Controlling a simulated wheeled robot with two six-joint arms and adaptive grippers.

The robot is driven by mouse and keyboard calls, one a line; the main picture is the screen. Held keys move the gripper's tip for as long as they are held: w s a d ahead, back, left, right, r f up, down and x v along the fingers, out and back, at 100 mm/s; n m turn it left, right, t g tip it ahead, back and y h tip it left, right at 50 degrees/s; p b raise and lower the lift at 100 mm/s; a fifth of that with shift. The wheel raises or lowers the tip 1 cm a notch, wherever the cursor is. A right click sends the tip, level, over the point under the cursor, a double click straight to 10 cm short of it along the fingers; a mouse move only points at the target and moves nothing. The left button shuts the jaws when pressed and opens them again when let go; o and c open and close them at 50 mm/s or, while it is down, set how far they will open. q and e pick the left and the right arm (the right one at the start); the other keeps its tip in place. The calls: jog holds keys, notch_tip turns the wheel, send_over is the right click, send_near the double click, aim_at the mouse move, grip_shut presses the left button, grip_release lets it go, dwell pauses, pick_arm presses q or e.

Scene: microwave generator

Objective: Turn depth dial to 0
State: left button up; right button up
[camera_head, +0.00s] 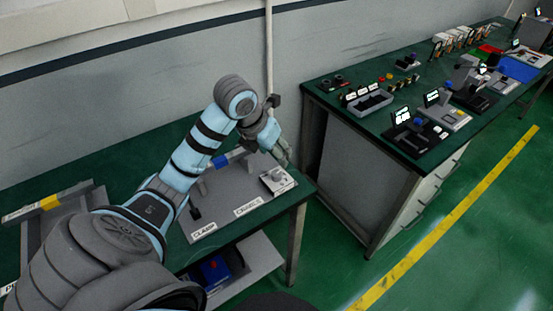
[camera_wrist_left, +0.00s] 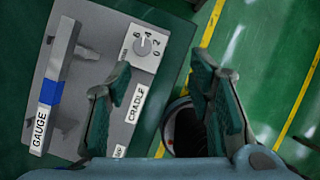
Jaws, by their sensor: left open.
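The depth dial (camera_wrist_left: 143,47) is a small round grey knob on a white plate with printed numbers around it, including 0, in the left wrist view. In the head view the dial (camera_head: 277,175) sits at the right end of the grey fixture board. Its pointer is too small to read surely. My left gripper (camera_wrist_left: 160,74) is open, with dark green ribbed fingers and nothing between them. In the head view the left gripper (camera_head: 284,150) hangs above and beside the dial plate, apart from the knob. My right gripper is in neither view.
The grey fixture board (camera_head: 222,217) carries CLAMP and CRADLE labels. A GAUGE bar (camera_wrist_left: 55,75) with a blue band stands beside the dial. A second green bench (camera_head: 330,98) with trays and devices is at the right. Open floor (camera_head: 480,220) lies in front.

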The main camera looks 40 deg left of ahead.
pick_arm(q)
jog(key=a, duration=0.2)
jog(key=b, duration=0.6)
send_near(277, 173)
jog(key=shift+n+y, duration=0.3)
jog(key=shift+y, duration=0.1)
jog(key=x, duration=0.8)
jog(key=shift+w+d+f+b, duration=0.15)
jog(key=shift+d+f+b, duration=0.1)
jog(key=shift+f+b, duration=0.1)
jog(key=shift+r, duration=0.1)
jog(key=shift+d, duration=0.1)
jog(key=shift+g, duration=0.3)
grip_shut()
